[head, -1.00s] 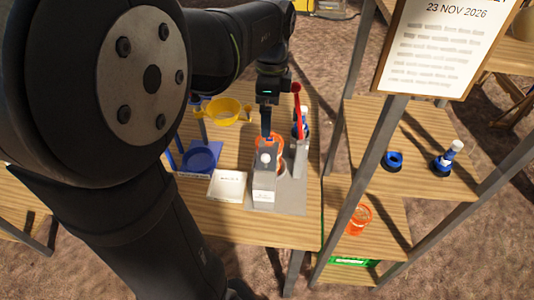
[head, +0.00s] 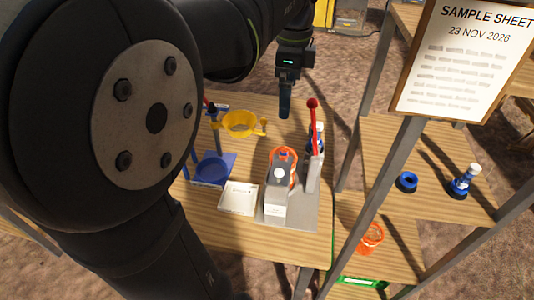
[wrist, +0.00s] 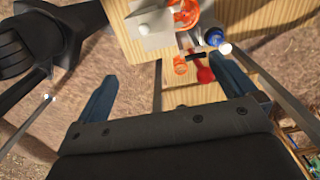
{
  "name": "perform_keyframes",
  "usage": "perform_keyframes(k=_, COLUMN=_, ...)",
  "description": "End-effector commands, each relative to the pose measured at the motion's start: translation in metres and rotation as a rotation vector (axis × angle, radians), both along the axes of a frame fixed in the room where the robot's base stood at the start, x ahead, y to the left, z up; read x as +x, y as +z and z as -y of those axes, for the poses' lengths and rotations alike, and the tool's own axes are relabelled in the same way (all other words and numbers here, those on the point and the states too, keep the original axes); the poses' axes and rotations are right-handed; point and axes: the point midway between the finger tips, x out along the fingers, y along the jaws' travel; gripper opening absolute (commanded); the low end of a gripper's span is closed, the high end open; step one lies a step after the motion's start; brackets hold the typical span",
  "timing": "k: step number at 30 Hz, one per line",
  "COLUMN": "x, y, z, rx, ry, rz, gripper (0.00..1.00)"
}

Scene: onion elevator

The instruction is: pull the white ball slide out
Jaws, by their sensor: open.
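The white ball (head: 279,174) is a small knob on top of a grey block-shaped slide unit (head: 275,205) on the table. In the wrist view the white ball (wrist: 144,30) shows near the top, on a pale grey plate. My gripper (head: 285,114) hangs behind and above the unit in the head view, apart from the ball. In the wrist view my gripper (wrist: 163,74) has its two blue fingers spread wide with nothing between them. I cannot tell from these views how far the slide is out.
A red-knobbed lever (head: 313,104) stands upright right of the unit, near an orange ring-shaped part (head: 284,153). A shelf with a sample sheet (head: 465,60) stands right.

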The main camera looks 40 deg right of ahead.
Motion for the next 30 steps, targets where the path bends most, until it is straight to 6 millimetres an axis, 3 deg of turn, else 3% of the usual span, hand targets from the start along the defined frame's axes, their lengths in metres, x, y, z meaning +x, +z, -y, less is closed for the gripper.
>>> perform_keyframes(k=10, x=0.000, y=0.006, z=0.000, rx=0.000, ry=0.000, rz=0.000, gripper=1.00)
perform_keyframes(k=18, x=0.000, y=0.006, z=0.000, rx=0.000, ry=0.001, rz=0.000, gripper=0.47)
perform_keyframes(k=23, x=-0.006, y=0.002, z=-0.002, rx=0.002, ry=0.072, rz=0.014, gripper=0.47)
perform_keyframes(k=30, x=-0.030, y=-0.015, z=-0.010, rx=-0.007, ry=0.430, rz=0.088, gripper=0.47)
